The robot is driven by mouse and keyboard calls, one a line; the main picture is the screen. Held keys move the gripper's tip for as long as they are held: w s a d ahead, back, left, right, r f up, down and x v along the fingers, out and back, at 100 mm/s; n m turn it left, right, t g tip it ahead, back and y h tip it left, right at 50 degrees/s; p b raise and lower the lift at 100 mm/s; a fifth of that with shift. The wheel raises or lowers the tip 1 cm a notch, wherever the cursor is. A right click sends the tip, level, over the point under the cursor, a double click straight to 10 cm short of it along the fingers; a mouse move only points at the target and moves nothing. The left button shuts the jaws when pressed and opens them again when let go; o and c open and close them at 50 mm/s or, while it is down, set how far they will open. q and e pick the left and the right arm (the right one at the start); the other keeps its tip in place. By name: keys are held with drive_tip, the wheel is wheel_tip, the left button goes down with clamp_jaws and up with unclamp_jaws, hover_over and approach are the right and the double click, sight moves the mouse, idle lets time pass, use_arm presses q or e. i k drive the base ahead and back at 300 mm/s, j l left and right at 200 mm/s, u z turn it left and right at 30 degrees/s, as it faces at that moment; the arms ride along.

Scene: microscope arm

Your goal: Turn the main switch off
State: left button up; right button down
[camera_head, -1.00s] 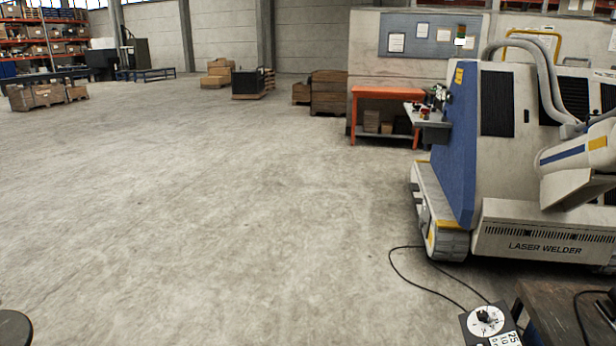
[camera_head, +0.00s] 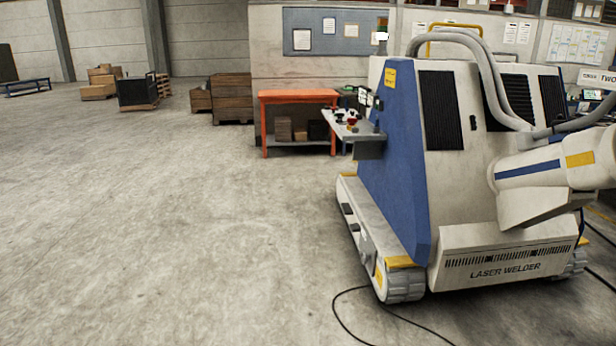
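A large laser welder (camera_head: 480,190) with white and blue panels stands on the floor at the right. Neither of my grippers is in view.
A black cable (camera_head: 345,312) lies on the floor in front of the welder. An orange workbench (camera_head: 296,97) stands behind it, with wooden crates (camera_head: 231,98) to the left. The concrete floor (camera_head: 170,220) is clear at the left and middle.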

sight(352, 121)
drive_tip(key=i+l, duration=0.15)
drive_tip(key=i, duration=0.35)
drive_tip(key=i+l, duration=0.2)
drive_tip(key=i, duration=0.25)
drive_tip(key=i+l, duration=0.15)
drive_tip(key=i, duration=0.35)
drive_tip(key=i+l, duration=0.2)
drive_tip(key=i, duration=0.25)
drive_tip(key=z, duration=0.05)
